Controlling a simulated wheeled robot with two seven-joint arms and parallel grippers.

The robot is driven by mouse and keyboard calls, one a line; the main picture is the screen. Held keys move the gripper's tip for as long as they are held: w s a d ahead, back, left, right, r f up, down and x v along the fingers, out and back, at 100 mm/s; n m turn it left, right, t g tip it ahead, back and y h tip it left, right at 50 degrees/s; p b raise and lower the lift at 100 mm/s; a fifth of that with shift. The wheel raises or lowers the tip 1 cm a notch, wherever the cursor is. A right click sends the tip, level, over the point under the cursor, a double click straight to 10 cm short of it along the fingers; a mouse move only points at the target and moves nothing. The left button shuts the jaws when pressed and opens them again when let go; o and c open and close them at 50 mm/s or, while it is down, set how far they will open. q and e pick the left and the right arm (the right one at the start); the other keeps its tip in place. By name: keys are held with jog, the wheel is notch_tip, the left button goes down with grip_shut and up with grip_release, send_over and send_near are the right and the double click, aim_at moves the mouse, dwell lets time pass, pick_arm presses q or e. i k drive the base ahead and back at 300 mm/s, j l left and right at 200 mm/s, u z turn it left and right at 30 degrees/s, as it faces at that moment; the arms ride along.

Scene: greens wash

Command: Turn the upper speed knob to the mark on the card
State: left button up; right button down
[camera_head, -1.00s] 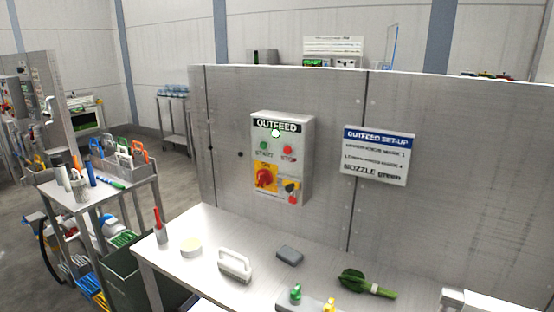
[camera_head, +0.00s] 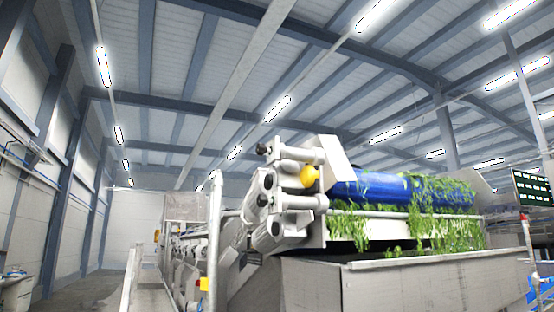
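No speed knob and no set-up card show in the present head view. A large metal washing machine (camera_head: 300,285) fills the middle and right. A blue roller or drum (camera_head: 400,188) lies across its top, with green leaves (camera_head: 450,232) draped over and below it. A yellow round part (camera_head: 309,175) sits at the drum's left end among pale cylinders; I cannot tell what it is. Neither of my grippers is in view.
A metal post (camera_head: 214,240) and railing stand left of the machine. The floor at the left (camera_head: 75,285) looks open. A dark screen with green marks (camera_head: 531,188) hangs at the far right. A beamed ceiling with lamps fills the upper half.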

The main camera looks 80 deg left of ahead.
aim_at(261, 148)
jog(key=u, duration=2.6)
jog(key=z, duration=4.5)
jog(key=k+j+u, duration=0.2)
jog(key=k, duration=2)
jog(key=l, duration=0.1)
